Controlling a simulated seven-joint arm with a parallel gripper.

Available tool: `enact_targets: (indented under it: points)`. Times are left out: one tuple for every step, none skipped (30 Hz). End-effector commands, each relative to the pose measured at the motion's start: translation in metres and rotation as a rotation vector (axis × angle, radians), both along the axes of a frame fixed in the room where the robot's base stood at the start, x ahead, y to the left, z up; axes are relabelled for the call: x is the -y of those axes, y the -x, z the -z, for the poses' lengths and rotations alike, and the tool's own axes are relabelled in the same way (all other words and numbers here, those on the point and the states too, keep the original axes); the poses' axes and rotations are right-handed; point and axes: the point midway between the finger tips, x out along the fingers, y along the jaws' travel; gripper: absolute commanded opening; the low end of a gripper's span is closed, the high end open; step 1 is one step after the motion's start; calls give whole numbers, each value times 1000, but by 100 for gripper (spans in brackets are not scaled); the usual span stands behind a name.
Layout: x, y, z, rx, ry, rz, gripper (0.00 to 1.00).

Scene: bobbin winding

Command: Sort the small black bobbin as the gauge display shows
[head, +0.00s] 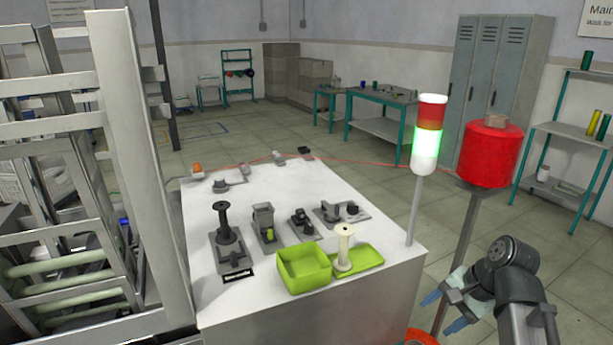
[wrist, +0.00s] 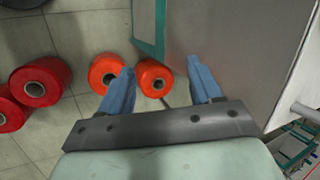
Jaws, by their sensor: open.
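The small black bobbin (head: 225,225) stands upright on a dark base fixture (head: 236,258) at the left front of the white table. A small dark plate (head: 238,273) lies at the front of that fixture; I cannot read any display on it. A lime-green bin (head: 303,268) and a flat lime-green tray (head: 370,256) are to its right. A cream bobbin (head: 345,240) stands upright on the tray's left part. My gripper (head: 444,312) is open and empty, off the table's right side. Its blue fingers also show in the wrist view (wrist: 162,75), over the floor.
Several dark fixtures, one holding a green piece (head: 269,234), stand in a row behind the bins. A signal tower (head: 427,135) with a lit green-white lamp rises at the table's right corner. A red drum on a post (head: 490,155) stands beside it. Orange spools (wrist: 155,77) are on the floor.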

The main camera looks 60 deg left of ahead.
Motion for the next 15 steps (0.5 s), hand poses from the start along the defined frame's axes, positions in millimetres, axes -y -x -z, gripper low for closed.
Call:
enact_targets:
  points:
    - [-11,9,-20,7,-15,-16,64]
    - [-16,14,-31,8,-23,-22,64]
    - [-23,22,-45,9,-33,-32,64]
    - [-28,28,-55,11,-40,-41,64]
    - [-33,34,-66,12,-47,-51,64]
    - [-40,43,-80,15,-55,-62,64]
    - [-45,49,-90,17,-62,-73,64]
    - [-50,56,-101,20,-68,-85,64]
    - [-58,66,-116,24,-75,-101,64]
    - [-64,74,-127,29,-80,-115,64]
    - [-71,82,-138,34,-84,-129,64]
    - [-81,94,-154,43,-89,-152,64]
    - [-87,101,-163,49,-89,-170,64]
    - [-94,109,-172,58,-90,-186,64]
    - [-104,118,-182,69,-88,-208,64]
